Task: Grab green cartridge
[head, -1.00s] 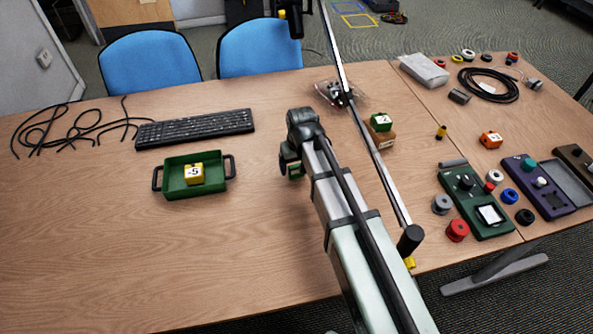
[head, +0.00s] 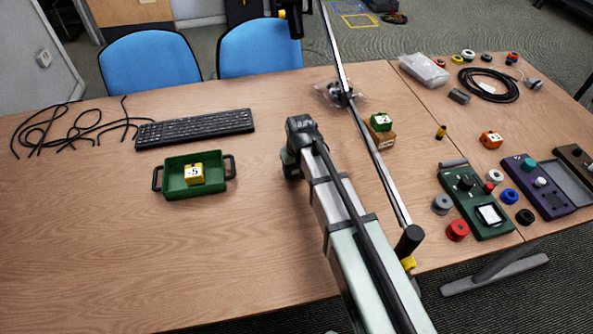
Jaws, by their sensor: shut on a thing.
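My gripper (head: 291,166) is over the middle of the table, mostly hidden behind my own wrist and arm. It is shut on a green cartridge, which my arm hides now; a green piece with a pale label showed at the jaws a second ago. Another green cartridge (head: 380,122) with a white label sits on a small brown box (head: 381,138), to the right of and behind my gripper.
A green tray (head: 174,191) with black handles holds a yellow cartridge (head: 194,173) at the left. A keyboard (head: 195,128) and loose black cables (head: 70,128) lie behind it. An orange cartridge (head: 491,140) and control boxes stand right. The front left table is clear.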

